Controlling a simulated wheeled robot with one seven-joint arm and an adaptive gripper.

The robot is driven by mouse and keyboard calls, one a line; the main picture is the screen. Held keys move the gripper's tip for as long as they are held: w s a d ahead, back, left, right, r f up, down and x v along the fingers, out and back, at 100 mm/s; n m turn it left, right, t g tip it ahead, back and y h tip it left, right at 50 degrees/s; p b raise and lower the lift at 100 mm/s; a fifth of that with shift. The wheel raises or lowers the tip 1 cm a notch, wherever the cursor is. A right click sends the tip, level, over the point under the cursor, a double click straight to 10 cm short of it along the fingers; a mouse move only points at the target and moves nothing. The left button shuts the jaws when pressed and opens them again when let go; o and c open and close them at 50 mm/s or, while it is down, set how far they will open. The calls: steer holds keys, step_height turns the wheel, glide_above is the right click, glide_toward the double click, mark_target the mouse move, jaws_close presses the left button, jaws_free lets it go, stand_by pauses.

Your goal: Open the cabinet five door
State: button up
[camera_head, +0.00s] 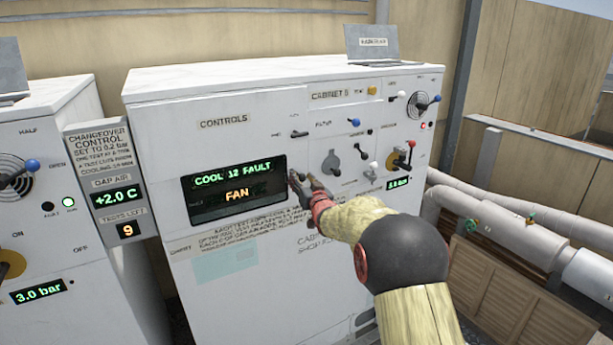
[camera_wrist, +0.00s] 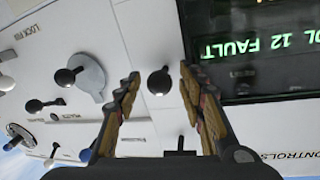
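The white cabinet (camera_head: 150,110) stands in the middle of the head view, with a "CABINET" label (camera_head: 330,95) whose digit is blurred. Its front is flat and looks closed; I see no gap. A black round knob (camera_wrist: 159,83) shows between the fingertips. I cannot tell whether the fingers touch it.
A grey lever (camera_head: 331,162), a blue-tipped switch (camera_head: 354,122) and a red-tipped lever (camera_head: 411,146) are right of my gripper. A second cabinet (camera_head: 50,110) stands at left. Insulated pipes (camera_head: 520,230) run along the right. A laptop-like panel (camera_head: 371,44) sits on top.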

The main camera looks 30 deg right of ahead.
steer(key=shift+c, duration=0.9)
steer(key=c, duration=0.8)
jaws_close()
